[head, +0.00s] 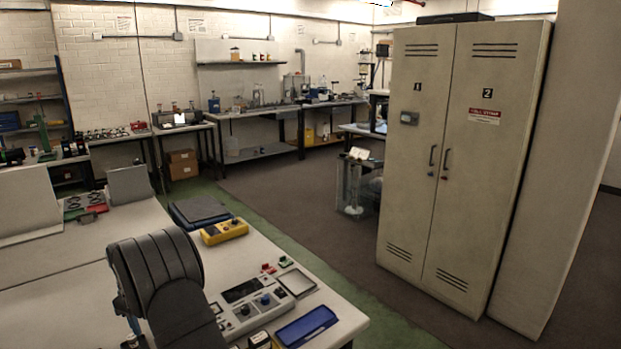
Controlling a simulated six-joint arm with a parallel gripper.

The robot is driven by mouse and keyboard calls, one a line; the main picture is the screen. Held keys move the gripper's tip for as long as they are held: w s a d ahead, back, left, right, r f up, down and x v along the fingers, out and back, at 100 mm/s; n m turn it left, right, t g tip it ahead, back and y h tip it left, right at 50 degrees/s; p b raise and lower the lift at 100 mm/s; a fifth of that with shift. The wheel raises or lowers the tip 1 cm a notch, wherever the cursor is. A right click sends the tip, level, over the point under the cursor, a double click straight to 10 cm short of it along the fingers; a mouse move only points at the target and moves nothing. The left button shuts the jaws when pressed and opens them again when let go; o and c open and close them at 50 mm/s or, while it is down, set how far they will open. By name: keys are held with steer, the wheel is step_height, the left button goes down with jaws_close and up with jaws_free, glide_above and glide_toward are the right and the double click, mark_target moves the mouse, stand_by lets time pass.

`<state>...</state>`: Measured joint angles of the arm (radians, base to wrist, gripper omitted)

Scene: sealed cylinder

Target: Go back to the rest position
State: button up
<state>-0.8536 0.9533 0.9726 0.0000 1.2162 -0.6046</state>
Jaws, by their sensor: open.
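My gripper is not in the head view, so its fingers cannot be seen. No sealed cylinder can be made out for certain. The pale worktable (110,244) fills the lower left, and part of its near side is hidden. A grey control box (246,304) with knobs and a dark display sits near its front right. A yellow box with knobs (224,231) lies farther back on it.
A blue tray (306,326) lies at the table's near right corner. A dark blue flat case (200,211) is at its far edge. A tall two-door cabinet (462,160) stands at right. Dark floor (300,210) between is mostly open. Equipment benches (275,110) line the back wall.

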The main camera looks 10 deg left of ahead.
steer(key=w+d+r, duration=0.2)
steer(key=d+r, duration=0.3)
steer(key=d, duration=0.2)
steer(key=s+d+r, duration=0.1)
steer(key=s+d, duration=0.2)
steer(key=s, duration=0.7)
steer(key=s+d, duration=0.2)
steer(key=s, duration=0.7)
steer(key=s+a+f, duration=0.1)
steer(key=a, duration=0.1)
steer(key=s+a+f, duration=0.2)
steer(key=a, duration=0.1)
steer(key=s+a+f, duration=0.2)
steer(key=shift+a+f, duration=0.15)
steer(key=shift+a, duration=0.15)
